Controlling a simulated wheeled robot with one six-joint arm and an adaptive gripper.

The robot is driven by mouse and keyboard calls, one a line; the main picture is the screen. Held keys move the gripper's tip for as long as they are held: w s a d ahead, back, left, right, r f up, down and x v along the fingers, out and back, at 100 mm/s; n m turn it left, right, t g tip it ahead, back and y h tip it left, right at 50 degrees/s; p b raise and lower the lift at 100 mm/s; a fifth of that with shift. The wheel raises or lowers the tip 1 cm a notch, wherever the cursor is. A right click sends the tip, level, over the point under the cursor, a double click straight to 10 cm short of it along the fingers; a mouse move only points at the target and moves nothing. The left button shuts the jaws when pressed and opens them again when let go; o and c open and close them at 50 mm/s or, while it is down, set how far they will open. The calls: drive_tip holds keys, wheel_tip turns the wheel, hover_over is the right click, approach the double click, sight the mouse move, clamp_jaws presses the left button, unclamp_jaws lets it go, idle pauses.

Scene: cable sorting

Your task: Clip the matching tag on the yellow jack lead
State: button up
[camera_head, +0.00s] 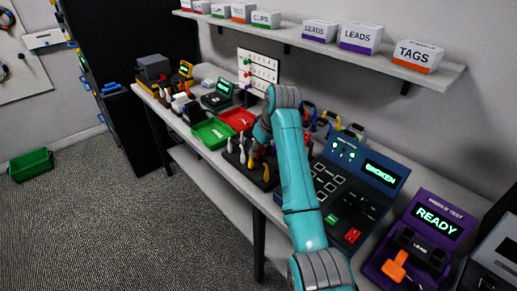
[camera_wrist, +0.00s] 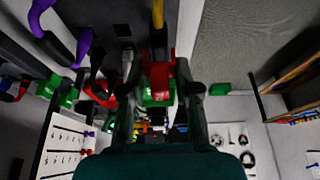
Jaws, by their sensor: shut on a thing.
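My gripper (camera_wrist: 158,75) is shut on a small red piece (camera_wrist: 158,72) in the wrist view. I cannot tell whether this piece is a tag or part of a plug. A yellow length (camera_wrist: 158,14) lies in line beyond the fingertips; whether it is joined to the red piece is unclear. In the head view my gripper is mostly hidden by my arm, low over a black stand (camera_head: 236,167). Several small upright pieces show there, among them a yellow one (camera_head: 252,156) and a white one. Coloured looped leads (camera_head: 328,118) stand behind my arm.
Green (camera_head: 212,133) and red (camera_head: 236,118) trays lie left of the stand. A white pegboard (camera_head: 258,70) stands behind. Right of my arm are a blue panel reading BROKEN (camera_head: 381,172) and a purple tester reading READY (camera_head: 437,222). A shelf of labelled boxes hangs above.

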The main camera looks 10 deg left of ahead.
drive_tip(key=shift+f, duration=1)
idle(1.6)
drive_tip(key=o, duration=0.9)
drive_tip(key=shift+o, duration=0.2)
drive_tip(key=o, duration=0.5)
drive_tip(key=shift+r, duration=0.1)
drive_tip(key=shift+r, duration=3.9)
drive_tip(key=shift+a, duration=0.1)
